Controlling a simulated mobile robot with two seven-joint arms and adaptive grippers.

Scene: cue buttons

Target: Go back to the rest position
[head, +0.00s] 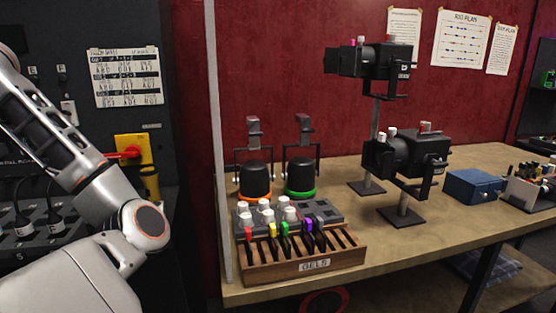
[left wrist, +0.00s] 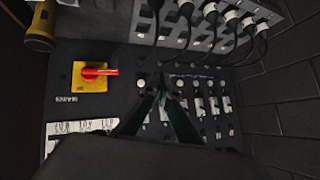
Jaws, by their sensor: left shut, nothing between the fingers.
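In the left wrist view my left gripper (left wrist: 161,92) is shut and empty. Its two dark fingers meet at the tips in front of a dark panel (left wrist: 112,44). Small round white buttons (left wrist: 180,83) sit in a row beside the fingertips. I cannot tell whether the tips touch the panel. In the head view my left arm (head: 95,185) reaches in from the left, and its gripper does not show there. My right gripper is in neither view.
A yellow plate with a red rotary switch (head: 130,153) is on the panel, close to my left arm. Cables and plugs (left wrist: 185,12) line the panel. A wooden table (head: 345,225) holds lamps (head: 405,155), a labelled wooden rack (head: 300,257) and a blue box (head: 472,186).

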